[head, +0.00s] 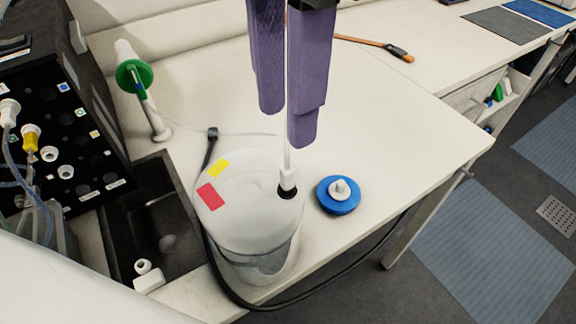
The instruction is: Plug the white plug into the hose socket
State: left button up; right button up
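The purple fingers of my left gripper (286,125) reach down from the top, spread apart with a narrow gap between them. A thin white tube shows in this gap; I see no grip on it. The tube runs down to a white plug-like fitting (288,178) at a black-ringed hole on the lid of a clear container (262,222). The fingertips are above this fitting and apart from it. I cannot tell how deep it sits in the hole. A blue disc with a white nub (338,195) lies on the bench right of the container. My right gripper is not in view.
A black hose (330,297) curves around the container and over the bench's front edge. A dark sink (150,210) and a black panel (60,130) are at left. A green-and-white fitting (134,76) stands behind.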

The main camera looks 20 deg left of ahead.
aim_at(287, 155)
pick_arm(q)
jog(key=shift+f, duration=0.55)
notch_tip(287, 155, down, 8)
jog(key=b, duration=0.6)
jog(key=shift+w, duration=0.1)
jog(key=shift+r, duration=0.1)
jog(key=shift+b, duration=0.3)
dwell(0.4)
grip_shut()
jog(key=shift+r, duration=0.15)
